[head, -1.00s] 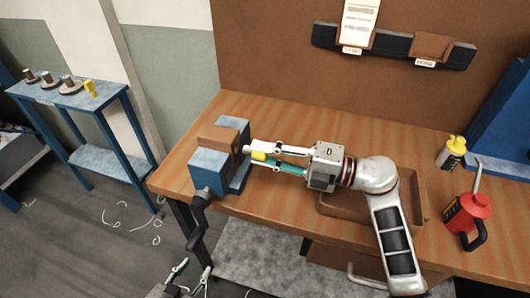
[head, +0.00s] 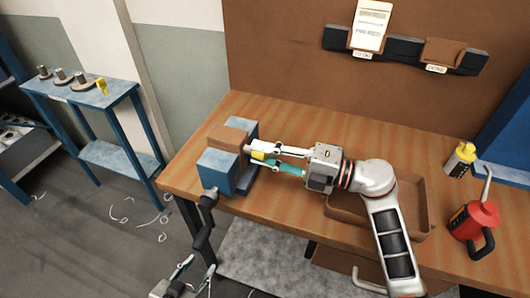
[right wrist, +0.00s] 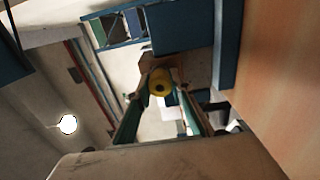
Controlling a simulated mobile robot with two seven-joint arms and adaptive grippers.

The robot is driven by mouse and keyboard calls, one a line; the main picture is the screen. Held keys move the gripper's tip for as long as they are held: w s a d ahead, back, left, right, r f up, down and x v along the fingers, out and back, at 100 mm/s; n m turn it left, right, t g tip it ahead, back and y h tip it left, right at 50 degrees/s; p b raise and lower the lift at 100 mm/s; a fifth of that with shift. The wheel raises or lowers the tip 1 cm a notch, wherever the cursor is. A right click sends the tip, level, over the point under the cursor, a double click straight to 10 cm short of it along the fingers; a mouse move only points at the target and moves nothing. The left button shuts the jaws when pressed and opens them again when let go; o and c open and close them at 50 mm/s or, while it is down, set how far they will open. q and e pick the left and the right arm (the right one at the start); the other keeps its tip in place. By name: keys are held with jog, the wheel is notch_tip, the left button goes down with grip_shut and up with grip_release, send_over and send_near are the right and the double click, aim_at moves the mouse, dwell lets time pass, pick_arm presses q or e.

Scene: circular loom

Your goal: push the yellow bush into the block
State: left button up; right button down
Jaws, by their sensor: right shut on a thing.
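The brown block (head: 228,138) is clamped in a blue vise (head: 217,172) at the left end of the workbench. My right gripper (head: 261,155) is shut on the yellow bush (head: 258,155), level with the block's right side. The bush's far end is very close to the block; I cannot tell whether it touches or has entered. In the right wrist view the round yellow bush (right wrist: 159,82) sits between the fingertips, its dark bore facing the camera, with part of the brown block (right wrist: 183,65) behind it. My left gripper (head: 190,277) is open and empty, low beside the bench.
A brown tray (head: 425,215) lies under my right arm. A blue side stand (head: 85,95) with several spools and a yellow piece (head: 101,86) is at the left.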

jog(key=shift+a, duration=0.2)
jog(key=shift+w+a, duration=0.2)
jog(key=shift+a, duration=0.1)
jog(key=shift+a, duration=0.25)
jog(key=c, duration=1.7)
grip_release()
jog(key=v, duration=1.2)
